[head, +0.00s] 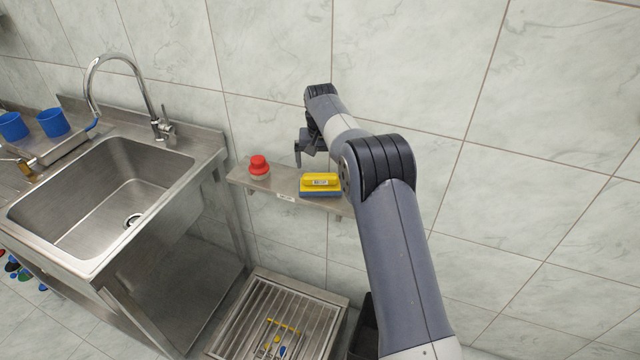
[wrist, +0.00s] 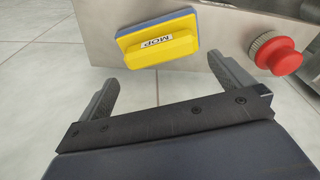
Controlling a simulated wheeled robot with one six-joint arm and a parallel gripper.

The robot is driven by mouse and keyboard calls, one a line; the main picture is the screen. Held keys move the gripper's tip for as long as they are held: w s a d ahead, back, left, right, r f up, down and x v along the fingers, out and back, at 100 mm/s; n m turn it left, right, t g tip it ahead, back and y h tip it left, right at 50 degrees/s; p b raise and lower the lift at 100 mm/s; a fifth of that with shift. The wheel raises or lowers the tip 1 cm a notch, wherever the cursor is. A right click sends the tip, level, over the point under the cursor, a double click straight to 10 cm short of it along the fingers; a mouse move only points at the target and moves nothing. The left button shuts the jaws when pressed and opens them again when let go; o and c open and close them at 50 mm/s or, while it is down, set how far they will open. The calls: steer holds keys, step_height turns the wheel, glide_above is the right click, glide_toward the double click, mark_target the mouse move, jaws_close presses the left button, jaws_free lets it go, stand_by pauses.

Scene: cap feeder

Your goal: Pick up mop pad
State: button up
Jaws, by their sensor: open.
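The mop pad (head: 320,184) is a yellow block with a blue layer underneath, lying on a narrow steel wall shelf (head: 238,177). In the wrist view the mop pad (wrist: 158,38) shows a white label reading MOP and lies ahead of my gripper, between the lines of its two fingers. My gripper (head: 304,157) is open and empty, above the shelf and apart from the pad. In the wrist view both fingers of my gripper (wrist: 165,85) are spread wide.
A red-topped container (head: 259,167) stands on the shelf left of the pad; its red knob (wrist: 275,53) is near the right finger. A steel sink (head: 110,190) stands left. A slatted steel grate (head: 280,318) is below. The tiled wall is behind the shelf.

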mark_target(320, 175)
steer(key=shift+w+f+p, duration=0.15)
steer(key=shift+f+p, duration=0.35)
steer(key=shift+f, duration=1.8)
steer(key=c, duration=1.1)
step_height(320, 175, up, 10)
steer(key=b, duration=0.1)
steer(key=o, duration=0.9)
steer(key=c, duration=0.3)
